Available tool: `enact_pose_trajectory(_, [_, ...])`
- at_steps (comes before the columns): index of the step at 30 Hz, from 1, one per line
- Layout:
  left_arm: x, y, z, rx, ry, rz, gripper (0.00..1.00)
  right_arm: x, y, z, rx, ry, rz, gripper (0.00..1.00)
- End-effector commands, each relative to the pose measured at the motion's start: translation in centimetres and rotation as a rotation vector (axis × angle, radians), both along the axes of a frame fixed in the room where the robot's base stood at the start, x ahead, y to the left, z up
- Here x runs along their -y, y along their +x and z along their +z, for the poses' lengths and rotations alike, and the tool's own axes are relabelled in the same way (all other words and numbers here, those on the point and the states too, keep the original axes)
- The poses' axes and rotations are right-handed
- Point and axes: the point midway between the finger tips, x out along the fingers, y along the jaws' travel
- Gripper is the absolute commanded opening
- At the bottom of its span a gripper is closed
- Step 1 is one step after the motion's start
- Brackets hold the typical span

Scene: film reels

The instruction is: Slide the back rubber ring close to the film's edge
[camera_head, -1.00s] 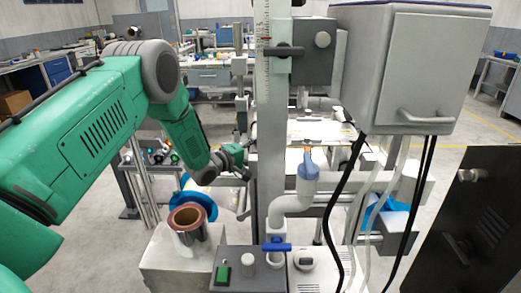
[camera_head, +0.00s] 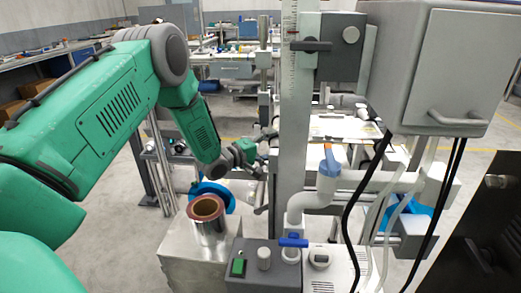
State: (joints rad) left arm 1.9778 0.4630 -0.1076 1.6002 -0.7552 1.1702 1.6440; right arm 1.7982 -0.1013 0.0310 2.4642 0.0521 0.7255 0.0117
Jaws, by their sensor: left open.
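My left arm comes in from the left, and its gripper (camera_head: 262,164) is beside the grey upright column. It is open, small in the view and partly hidden by the column. A blue ring-shaped part (camera_head: 222,194) shows below the gripper, behind a silver roll with a copper-coloured core (camera_head: 208,224). Another blue part (camera_head: 420,217) shows at the right, behind the pipes and hoses. I cannot tell for sure which part is the back rubber ring, and the film's edge is not clear. My right gripper is not in view.
The grey column (camera_head: 293,120) with a scale stands close to my left gripper. A large grey box (camera_head: 445,65) and black cables (camera_head: 367,200) block the right side. Open floor lies at the far left.

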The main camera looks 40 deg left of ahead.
Motion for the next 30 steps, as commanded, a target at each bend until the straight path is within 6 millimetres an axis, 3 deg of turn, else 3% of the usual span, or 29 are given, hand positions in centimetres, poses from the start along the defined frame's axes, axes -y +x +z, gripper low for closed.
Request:
enact_pose_trajectory(6, [-1.0,-4.6,0.7,-0.001,0.000,0.003,0.70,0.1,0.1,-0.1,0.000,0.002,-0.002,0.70])
enact_pose_trajectory(12, [-1.6,-7.5,0.9,-0.001,0.001,0.001,0.70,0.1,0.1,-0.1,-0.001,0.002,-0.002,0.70])
enact_pose_trajectory(18, [-1.9,-8.4,1.0,-0.002,0.001,0.000,0.70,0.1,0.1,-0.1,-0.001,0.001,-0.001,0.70])
enact_pose_trajectory(30, [-1.7,-8.4,1.0,0.000,0.003,-0.001,0.70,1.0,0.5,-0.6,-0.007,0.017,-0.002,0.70])
